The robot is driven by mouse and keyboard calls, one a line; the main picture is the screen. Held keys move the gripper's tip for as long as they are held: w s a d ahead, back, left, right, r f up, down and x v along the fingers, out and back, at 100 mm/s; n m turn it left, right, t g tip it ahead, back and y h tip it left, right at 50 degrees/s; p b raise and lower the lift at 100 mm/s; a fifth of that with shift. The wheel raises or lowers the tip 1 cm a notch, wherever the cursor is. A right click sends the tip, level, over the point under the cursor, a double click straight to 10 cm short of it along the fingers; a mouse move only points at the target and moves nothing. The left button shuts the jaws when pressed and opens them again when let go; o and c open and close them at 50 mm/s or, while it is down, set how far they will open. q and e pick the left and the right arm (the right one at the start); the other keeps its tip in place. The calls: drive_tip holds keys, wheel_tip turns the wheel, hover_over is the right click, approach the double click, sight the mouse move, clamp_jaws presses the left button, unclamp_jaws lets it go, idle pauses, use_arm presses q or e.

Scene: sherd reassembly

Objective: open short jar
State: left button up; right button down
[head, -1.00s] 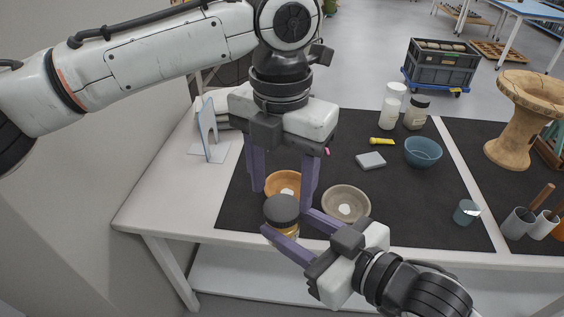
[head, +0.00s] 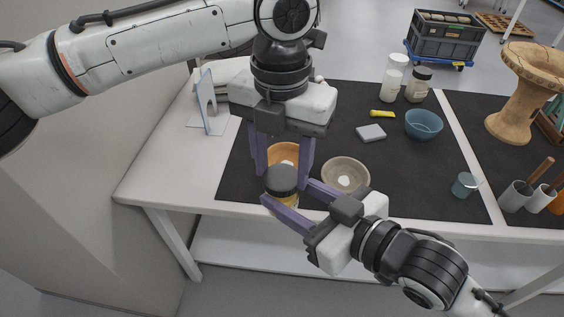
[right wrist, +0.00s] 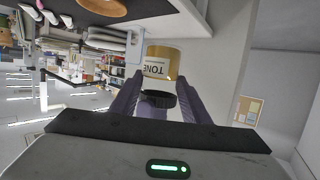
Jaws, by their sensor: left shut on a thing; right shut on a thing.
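The short jar (head: 291,201) has an amber body and a dark grey lid (head: 281,181). In the right wrist view the jar's yellow label (right wrist: 163,64) shows upside down, with the dark lid (right wrist: 158,99) between the fingers.
The dark mat (head: 420,185) has free room at front right.

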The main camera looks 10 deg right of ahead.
use_arm(q)
drive_tip(key=n, duration=0.6)
drive_tip(key=shift+a, duration=0.2)
drive_tip(key=n, duration=0.6)
drive_tip(key=shift+a+n, duration=0.1)
drive_tip(key=shift+n, duration=0.3)
drive_tip(key=n, duration=0.6)
drive_tip(key=shift+s, duration=0.1)
drive_tip(key=n, duration=0.6)
drive_tip(key=shift+s+n, duration=0.15)
drive_tip(key=shift+n, duration=0.25)
drive_tip(key=n, duration=0.6)
drive_tip(key=shift+n, duration=0.3)
drive_tip(key=n, duration=0.4)
drive_tip(key=shift+d+r, duration=0.1)
drive_tip(key=shift+d, duration=0.1)
drive_tip(key=n, duration=0.4)
drive_tip(key=shift+d, duration=0.1)
drive_tip(key=n, duration=0.6)
drive_tip(key=shift+d+n, duration=0.1)
drive_tip(key=shift+n, duration=0.3)
drive_tip(key=n, duration=0.5)
drive_tip(key=shift+r, duration=0.25)
drive_tip(key=shift+r, duration=0.9)
